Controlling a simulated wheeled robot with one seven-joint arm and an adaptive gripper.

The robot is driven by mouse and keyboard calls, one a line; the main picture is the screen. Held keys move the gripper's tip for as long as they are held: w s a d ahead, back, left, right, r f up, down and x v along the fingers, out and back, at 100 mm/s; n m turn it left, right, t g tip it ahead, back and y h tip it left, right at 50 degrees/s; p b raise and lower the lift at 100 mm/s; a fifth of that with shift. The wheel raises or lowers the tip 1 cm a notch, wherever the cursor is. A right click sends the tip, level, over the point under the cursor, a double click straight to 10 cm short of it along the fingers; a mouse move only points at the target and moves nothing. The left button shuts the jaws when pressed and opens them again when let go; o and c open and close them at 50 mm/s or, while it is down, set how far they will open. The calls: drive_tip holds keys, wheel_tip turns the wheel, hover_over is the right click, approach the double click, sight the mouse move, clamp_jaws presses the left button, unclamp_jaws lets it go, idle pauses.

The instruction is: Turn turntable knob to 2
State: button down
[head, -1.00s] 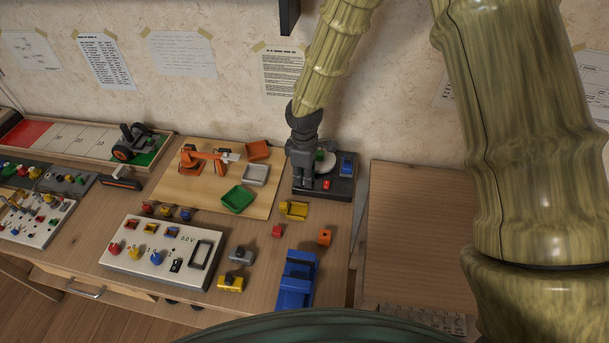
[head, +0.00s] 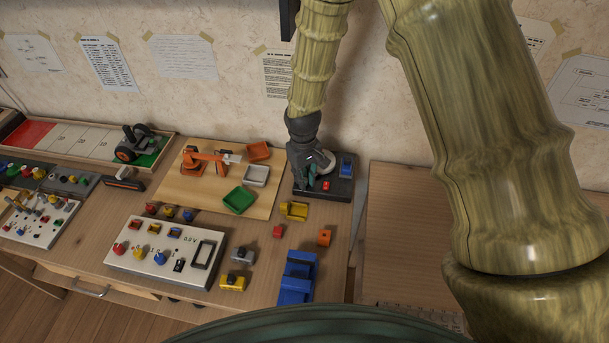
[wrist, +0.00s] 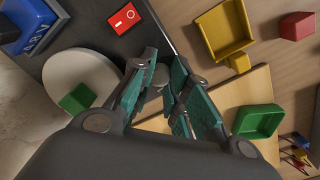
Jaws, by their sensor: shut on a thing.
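The turntable is a black box (head: 338,194) at the back right of the table, with a white disc (wrist: 72,78), a red switch (wrist: 122,18) and a blue display (wrist: 35,30). A green cube (wrist: 78,98) rests on the disc. My gripper (head: 310,178) is over the left part of the box. In the wrist view its teal fingers (wrist: 163,98) are closed around a small grey knob (wrist: 157,77) at the box's edge. The fingers hide most of the knob, and its pointer and the number marks cannot be read.
A yellow tray (wrist: 226,35) and a red block (wrist: 297,26) lie close to the box. A wooden board (head: 180,191) with an orange crane (head: 197,160) and a green tray (head: 239,199) is to the left. The wall stands close behind.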

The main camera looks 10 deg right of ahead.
drive_tip(key=shift+m, duration=1.2)
drive_tip(key=c, duration=1.6)
unclamp_jaws()
drive_tip(key=shift+r, duration=0.1)
wheel_tip(320, 180, up, 12)
drive_tip(key=shift+a+f, duration=0.1)
